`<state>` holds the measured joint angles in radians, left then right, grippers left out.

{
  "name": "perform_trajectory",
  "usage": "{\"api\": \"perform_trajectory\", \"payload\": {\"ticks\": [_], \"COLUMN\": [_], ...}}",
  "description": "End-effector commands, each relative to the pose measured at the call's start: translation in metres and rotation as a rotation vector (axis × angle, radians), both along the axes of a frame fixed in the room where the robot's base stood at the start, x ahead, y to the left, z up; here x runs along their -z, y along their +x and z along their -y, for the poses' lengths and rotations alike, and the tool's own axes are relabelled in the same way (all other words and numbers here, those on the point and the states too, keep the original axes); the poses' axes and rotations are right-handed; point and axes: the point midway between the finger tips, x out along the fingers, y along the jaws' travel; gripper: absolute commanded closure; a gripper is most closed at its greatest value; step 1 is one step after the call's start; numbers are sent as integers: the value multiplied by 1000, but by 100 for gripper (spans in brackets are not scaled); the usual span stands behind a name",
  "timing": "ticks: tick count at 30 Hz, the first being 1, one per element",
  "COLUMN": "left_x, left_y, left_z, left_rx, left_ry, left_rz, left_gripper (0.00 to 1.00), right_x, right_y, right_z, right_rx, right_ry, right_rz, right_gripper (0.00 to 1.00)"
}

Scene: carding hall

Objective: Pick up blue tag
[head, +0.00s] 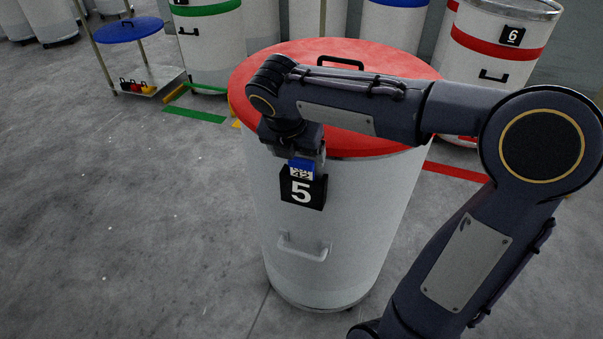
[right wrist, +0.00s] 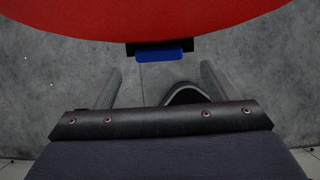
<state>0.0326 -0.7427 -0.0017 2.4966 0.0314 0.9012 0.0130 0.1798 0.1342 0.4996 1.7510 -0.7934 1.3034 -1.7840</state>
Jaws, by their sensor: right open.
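The blue tag (head: 301,164) hangs on the front of a white can (head: 345,215) with a red lid, just above its black number 5 plate (head: 303,190). A white patterned label shows on the tag. My right gripper (head: 298,153) points down at the can's front, close to the tag and partly hidden by its own wrist. In the right wrist view the gripper (right wrist: 160,82) is open and empty. There the blue tag (right wrist: 160,54) lies just beyond the fingertips, roughly centred between them, beside the red lid (right wrist: 150,18). My left gripper is not in view.
A red-banded can numbered 6 (head: 497,50) stands at the back right. A green-banded can (head: 210,50) stands behind left. A low cart (head: 140,78) with a blue round top (head: 128,30) holds small coloured items. The grey floor at left is clear.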

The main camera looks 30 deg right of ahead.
Motion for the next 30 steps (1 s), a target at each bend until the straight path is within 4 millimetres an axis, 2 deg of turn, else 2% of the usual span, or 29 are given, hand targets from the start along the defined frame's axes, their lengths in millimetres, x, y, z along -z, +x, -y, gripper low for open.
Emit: {"api": "perform_trajectory", "payload": {"ticks": [15, 23, 30], "left_x": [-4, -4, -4], "left_y": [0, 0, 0], "left_z": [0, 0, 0], "left_rx": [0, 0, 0], "left_ry": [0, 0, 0], "left_rz": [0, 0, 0], "left_gripper": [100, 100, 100], "right_x": [58, 61, 61], "right_y": [21, 22, 22], "right_z": [23, 24, 24], "right_rx": [4, 3, 3], "right_ry": [3, 4, 4], "right_rz": [-3, 0, 0], "right_gripper": [20, 20, 49]}}
